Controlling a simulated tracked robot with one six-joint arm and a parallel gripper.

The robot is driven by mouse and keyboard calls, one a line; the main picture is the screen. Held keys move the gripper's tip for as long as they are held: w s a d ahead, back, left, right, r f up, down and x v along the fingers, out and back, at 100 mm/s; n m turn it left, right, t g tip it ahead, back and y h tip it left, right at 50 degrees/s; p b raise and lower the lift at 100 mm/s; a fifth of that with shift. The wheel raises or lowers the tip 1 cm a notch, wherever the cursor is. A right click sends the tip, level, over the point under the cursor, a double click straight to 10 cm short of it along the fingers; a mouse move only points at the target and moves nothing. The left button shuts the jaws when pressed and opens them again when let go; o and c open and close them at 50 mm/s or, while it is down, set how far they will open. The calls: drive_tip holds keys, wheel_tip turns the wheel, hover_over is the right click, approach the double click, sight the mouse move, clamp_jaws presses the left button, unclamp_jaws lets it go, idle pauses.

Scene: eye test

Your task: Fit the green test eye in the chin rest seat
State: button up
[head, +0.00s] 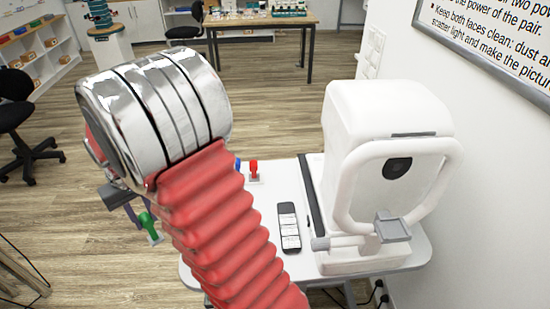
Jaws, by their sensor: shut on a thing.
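The green test eye (149,226) hangs at the left, over the floor in the picture and left of the white table. My gripper (137,212) is shut on it; my own arm hides much of the gripper, so the exact grip is not clear. The chin rest seat (393,228) is a small grey block on the front of the white eye instrument (365,125), at the right. It looks empty, and my gripper is well to its left.
A red test eye (254,168) and a partly hidden blue one (238,164) stand on the white table (268,205). A dark remote-like device (289,227) lies near the instrument. The white head frame (447,180) rises around the seat. A wall stands close at right.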

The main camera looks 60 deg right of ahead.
drive_tip(key=w+a+n, duration=0.2)
drive_tip(key=w+a, duration=0.2)
drive_tip(key=a, duration=0.4)
drive_tip(key=shift+w+a+n, duration=0.3)
drive_tip(key=shift+w+n, duration=0.05)
drive_tip(key=shift+n, duration=0.05)
drive_tip(key=shift+d, duration=0.15)
